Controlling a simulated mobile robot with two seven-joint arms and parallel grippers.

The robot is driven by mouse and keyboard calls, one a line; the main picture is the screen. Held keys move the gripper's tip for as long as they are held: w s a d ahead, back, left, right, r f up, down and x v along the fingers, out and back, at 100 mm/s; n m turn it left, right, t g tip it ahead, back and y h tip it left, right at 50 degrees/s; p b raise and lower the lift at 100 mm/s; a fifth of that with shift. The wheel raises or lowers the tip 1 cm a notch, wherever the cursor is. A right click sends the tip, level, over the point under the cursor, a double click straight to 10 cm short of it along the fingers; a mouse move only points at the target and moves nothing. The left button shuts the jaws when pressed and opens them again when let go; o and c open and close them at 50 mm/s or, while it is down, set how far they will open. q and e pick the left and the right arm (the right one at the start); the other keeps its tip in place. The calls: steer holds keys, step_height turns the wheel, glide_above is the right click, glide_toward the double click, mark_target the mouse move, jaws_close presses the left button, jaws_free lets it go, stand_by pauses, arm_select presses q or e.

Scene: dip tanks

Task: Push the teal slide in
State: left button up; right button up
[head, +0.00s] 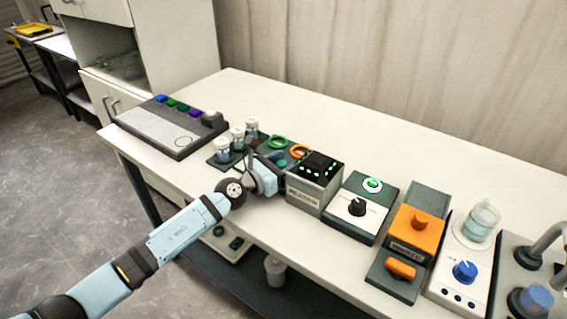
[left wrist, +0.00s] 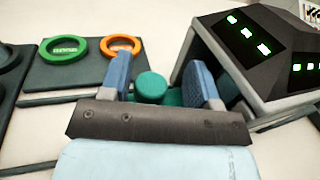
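In the left wrist view, the teal slide (left wrist: 151,87) shows as a round teal knob with more teal behind my fingers, between the ring board and the box with green lights. My left gripper (left wrist: 161,84) is open, its two blue fingers on either side of the knob, with gaps visible. I cannot tell whether it touches the slide. In the head view, my left gripper (head: 268,164) is over the table's front part, just left of the box, and hides most of the slide. My right gripper is not in view.
The box with green lights (head: 313,188) stands close on the right. A board with a green ring (left wrist: 64,49) and an orange ring (left wrist: 121,46) lies to the left, near several jars (head: 237,136). A dial unit (head: 358,209) and orange unit (head: 416,236) stand farther right. The table's back is clear.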

arm_select(q)
steer(key=shift+a, duration=0.15)
steer(key=shift+a, duration=0.2)
steer(key=v, duration=1.2)
steer(key=shift+s+p, duration=0.2)
steer(key=shift+p, duration=0.1)
steer(key=shift+s+a, duration=0.3)
steer(key=shift+a, duration=0.15)
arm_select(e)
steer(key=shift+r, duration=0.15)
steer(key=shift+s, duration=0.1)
